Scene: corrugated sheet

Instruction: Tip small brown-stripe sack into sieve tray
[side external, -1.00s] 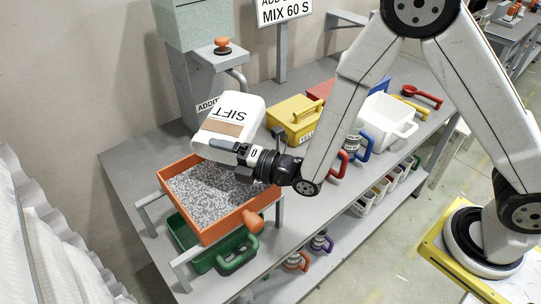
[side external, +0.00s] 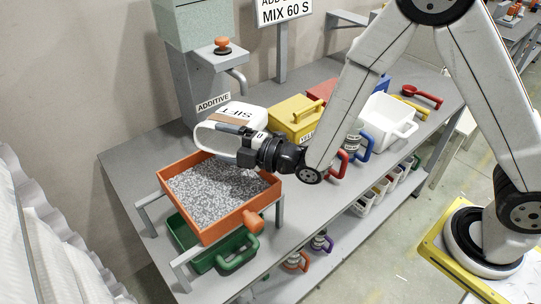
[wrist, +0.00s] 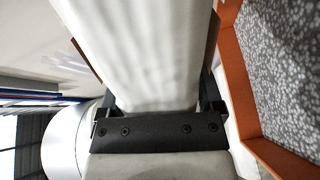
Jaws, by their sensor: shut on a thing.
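The small white sack (side external: 243,117) has a brown stripe and the word SIFT, which reads upside down. My gripper (side external: 232,131) is shut on it and holds it tilted just above the back edge of the orange sieve tray (side external: 247,214). In the wrist view, the sack (wrist: 145,55) fills the space between my gripper's fingers (wrist: 160,108), and the tray's orange wall (wrist: 237,85) runs close beside it on the right. The tray is covered in speckled grey and white; I cannot tell mesh from material. The sack's mouth is not clear.
A green bin (side external: 208,262) sits under the tray. A yellow bin (side external: 291,117) stands right of the sack, with a white bin (side external: 385,121) farther right. The grey machine (side external: 190,75) labelled ADDITIVE stands behind. The bench is clear left of the tray.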

